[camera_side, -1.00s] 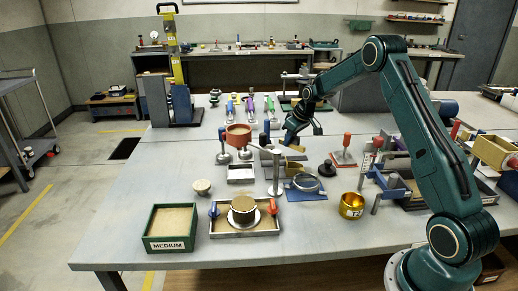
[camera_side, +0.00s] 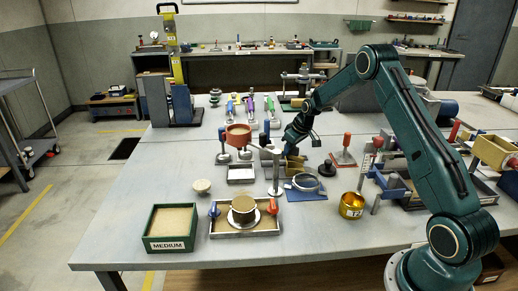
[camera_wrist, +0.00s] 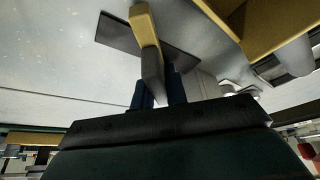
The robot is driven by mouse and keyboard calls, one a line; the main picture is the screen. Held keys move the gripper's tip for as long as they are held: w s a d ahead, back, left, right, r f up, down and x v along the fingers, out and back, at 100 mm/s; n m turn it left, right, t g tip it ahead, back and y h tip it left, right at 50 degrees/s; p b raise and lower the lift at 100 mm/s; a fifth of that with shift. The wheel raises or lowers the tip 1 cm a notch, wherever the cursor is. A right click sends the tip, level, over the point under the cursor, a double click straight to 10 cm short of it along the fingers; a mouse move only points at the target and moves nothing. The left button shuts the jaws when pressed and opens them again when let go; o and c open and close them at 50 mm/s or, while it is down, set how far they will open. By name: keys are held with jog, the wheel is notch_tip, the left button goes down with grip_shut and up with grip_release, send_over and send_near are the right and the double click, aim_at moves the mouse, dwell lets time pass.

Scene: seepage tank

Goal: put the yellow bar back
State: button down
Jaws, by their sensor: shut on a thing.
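The yellow bar (camera_wrist: 145,25) shows in the wrist view, its yellow end pointing away from my gripper and a grey part nearer the fingers. My gripper (camera_wrist: 160,76) is shut on it, with a dark blue finger on each side. In the side view my gripper (camera_side: 291,147) is low over the middle of the table, behind the blue plate with a ring. The bar is too small and covered there to make out clearly. A dark flat plate (camera_wrist: 120,36) lies beyond the bar in the wrist view; I cannot tell whether they touch.
A larger yellow piece (camera_wrist: 262,22) is close at the upper right of the wrist view. In the side view, a ring on a blue plate (camera_side: 305,193), a metal stand (camera_side: 276,175), a red-handled tool (camera_side: 346,145) and a brass cup (camera_side: 351,205) stand nearby.

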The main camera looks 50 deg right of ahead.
aim_at(299, 157)
jog(key=c, duration=1.4)
grip_release()
jog(key=shift+r, duration=0.1)
jog(key=shift+s+r, duration=0.2)
jog(key=shift+r, duration=0.35)
jog(key=v, duration=1)
jog(key=shift+r, duration=0.4)
jog(key=shift+s, duration=0.15)
